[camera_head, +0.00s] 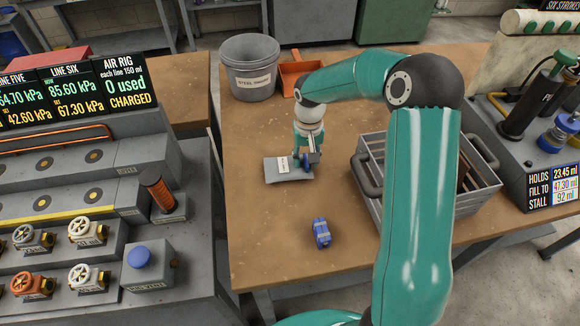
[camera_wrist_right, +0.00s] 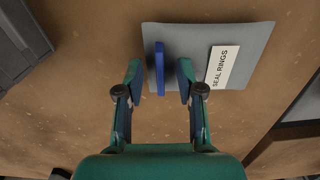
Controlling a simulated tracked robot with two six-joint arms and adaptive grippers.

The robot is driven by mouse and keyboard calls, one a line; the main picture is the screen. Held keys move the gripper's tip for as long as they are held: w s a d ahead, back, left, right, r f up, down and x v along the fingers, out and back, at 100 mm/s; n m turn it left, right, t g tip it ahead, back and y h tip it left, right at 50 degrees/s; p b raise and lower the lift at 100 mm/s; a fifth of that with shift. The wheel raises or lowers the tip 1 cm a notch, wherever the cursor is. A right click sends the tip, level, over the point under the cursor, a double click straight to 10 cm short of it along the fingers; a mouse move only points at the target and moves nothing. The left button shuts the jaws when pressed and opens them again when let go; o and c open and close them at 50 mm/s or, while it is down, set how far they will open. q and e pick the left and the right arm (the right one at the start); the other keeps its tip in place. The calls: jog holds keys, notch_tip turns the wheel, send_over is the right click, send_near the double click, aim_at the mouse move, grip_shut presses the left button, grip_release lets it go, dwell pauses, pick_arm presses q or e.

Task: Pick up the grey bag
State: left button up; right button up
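The grey bag (camera_head: 277,175) lies flat on the brown bench in the head view. In the right wrist view the bag (camera_wrist_right: 255,60) carries a white label reading SEAL RINGS, and an upright blue strip (camera_wrist_right: 160,70) stands on it. My right gripper (camera_head: 304,160) is over the right part of the bag in the head view. In the wrist view the right gripper (camera_wrist_right: 160,78) is open, with its fingertips on either side of the blue strip and a gap on each side. Whether the fingertips touch the bag I cannot tell. My left gripper is not in view.
A grey bucket (camera_head: 249,82) and an orange dustpan (camera_head: 293,72) stand behind the bag. A grey metal crate (camera_head: 370,207) is to its right, partly behind my arm. A small blue object (camera_head: 321,233) lies in front. The bench left of the bag is clear.

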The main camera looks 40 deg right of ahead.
grip_shut()
jog(key=shift+r, duration=0.1)
notch_tip(320, 180, up, 20)
dwell(0.7)
dwell(0.4)
